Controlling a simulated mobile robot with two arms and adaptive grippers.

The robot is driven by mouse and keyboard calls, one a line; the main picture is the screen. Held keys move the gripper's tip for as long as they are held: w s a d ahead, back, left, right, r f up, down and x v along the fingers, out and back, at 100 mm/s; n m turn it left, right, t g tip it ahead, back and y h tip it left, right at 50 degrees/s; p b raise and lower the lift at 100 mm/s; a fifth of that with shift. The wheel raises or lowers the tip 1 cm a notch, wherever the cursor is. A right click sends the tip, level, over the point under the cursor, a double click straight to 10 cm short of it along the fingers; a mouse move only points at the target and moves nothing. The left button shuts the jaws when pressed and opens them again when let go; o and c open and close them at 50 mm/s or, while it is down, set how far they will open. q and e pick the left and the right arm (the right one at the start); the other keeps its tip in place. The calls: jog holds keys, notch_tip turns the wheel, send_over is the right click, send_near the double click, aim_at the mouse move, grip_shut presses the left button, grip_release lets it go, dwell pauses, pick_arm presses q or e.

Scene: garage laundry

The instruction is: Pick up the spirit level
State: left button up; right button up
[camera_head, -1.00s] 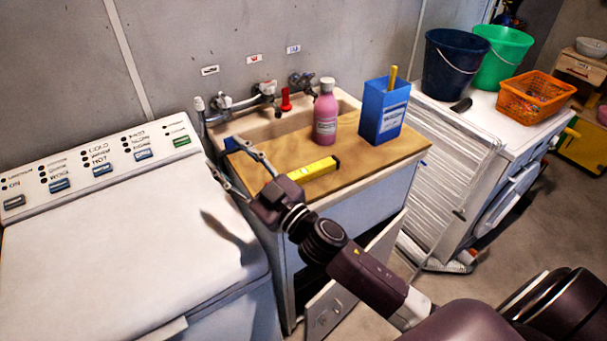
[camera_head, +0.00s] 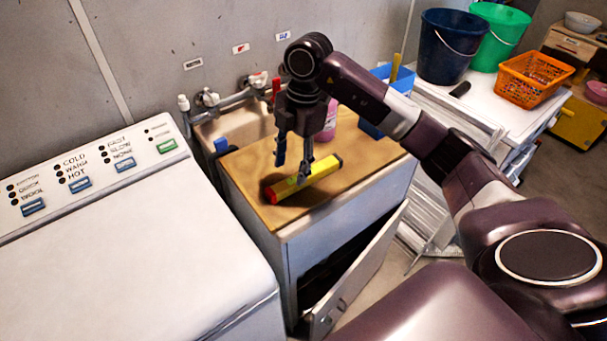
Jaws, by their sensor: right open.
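The yellow spirit level (camera_head: 325,168) lies on the wooden board (camera_head: 245,170) over the sink cabinet, slanting from lower left to upper right. Its near-left end looks red. My right gripper (camera_head: 291,171) points down over the spirit level, with its fingers apart and nothing held between them. One finger shows in front of the level's middle and hides part of it; the other shows behind it. I cannot tell if the fingers touch the level. My left gripper is not in view.
A pink bottle (camera_head: 328,122) and a blue box (camera_head: 372,129) stand behind my right gripper, partly hidden. Sink taps (camera_head: 208,98) are at the back. A white washing machine (camera_head: 130,250) stands left. The cabinet door (camera_head: 355,270) hangs open. Buckets and an orange basket (camera_head: 533,80) are right.

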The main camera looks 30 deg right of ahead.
aim_at(309, 177)
jog(key=shift+m+h, duration=0.7)
jog(key=shift+h, duration=0.2)
jog(key=d, duration=0.2)
jog(key=d+r, duration=0.1)
jog(key=d, duration=0.1)
jog(key=shift+s+d+r, duration=0.1)
jog(key=shift+d+r, duration=0.05)
jog(key=shift+d, duration=0.15)
jog(key=shift+s+d+f, duration=0.1)
jog(key=shift+d+f, duration=0.1)
jog(key=shift+g, duration=0.3)
notch_tip(309, 177, down, 6)
jog(key=p, duration=0.2)
jog(key=shift+a+f+p, duration=0.15)
jog(key=shift+f+p, duration=0.1)
jog(key=shift+p, duration=0.15)
jog(key=shift+f, duration=0.4)
jog(key=shift+c, duration=0.3)
jog(key=shift+r, duration=0.1)
grip_shut()
